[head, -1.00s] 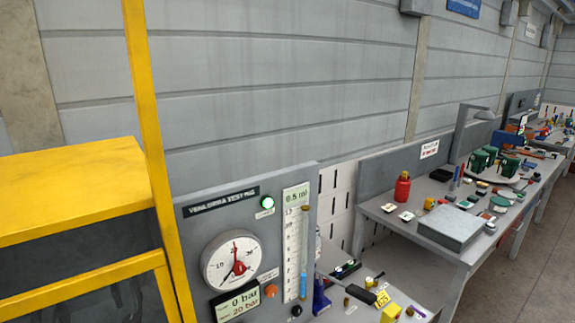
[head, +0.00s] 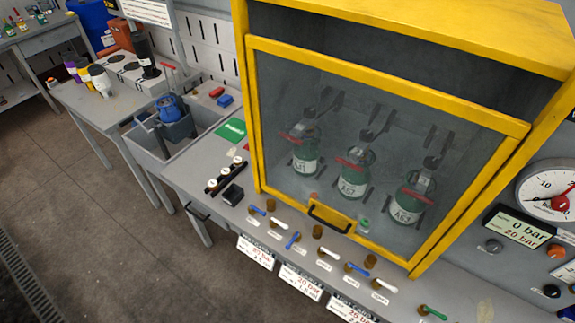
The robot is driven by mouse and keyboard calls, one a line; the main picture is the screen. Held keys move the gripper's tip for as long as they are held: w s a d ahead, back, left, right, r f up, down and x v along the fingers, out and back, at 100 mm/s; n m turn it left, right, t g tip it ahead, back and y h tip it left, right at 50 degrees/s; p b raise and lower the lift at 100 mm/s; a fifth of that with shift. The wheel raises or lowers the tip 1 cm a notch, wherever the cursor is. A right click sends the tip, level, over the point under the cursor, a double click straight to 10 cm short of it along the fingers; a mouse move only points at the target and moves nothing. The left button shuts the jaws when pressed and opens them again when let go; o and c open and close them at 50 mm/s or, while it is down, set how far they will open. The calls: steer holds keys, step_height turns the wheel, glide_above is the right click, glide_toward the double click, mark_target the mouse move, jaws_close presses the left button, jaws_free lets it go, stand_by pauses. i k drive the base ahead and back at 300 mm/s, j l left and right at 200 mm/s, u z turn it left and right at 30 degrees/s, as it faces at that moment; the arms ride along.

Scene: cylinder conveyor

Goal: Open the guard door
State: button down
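The guard door (head: 268,150) is a clear panel in a yellow frame on the front of a yellow cabinet (head: 430,25) in the head view. It looks shut, its frame lying against the cabinet front. A dark handle on a yellow plate (head: 330,217) sits at the door's lower edge, near the middle. My gripper is not in view.
Several small valves with coloured levers, such as a blue one (head: 292,240), line the bench front below the door. A gauge panel (head: 515,225) reading 0 bar stands to the right. A sink with a blue item (head: 170,108) lies left. Open floor (head: 90,200) is at the lower left.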

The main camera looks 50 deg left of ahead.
mark_target(515, 131)
steer(key=u, duration=1.75)
steer(key=j+z, duration=0.35)
steer(key=k+j+z, duration=0.1)
steer(key=j+z, duration=0.25)
steer(key=k+j+z, duration=0.1)
steer(key=j+z, duration=0.3)
steer(key=l, duration=0.1)
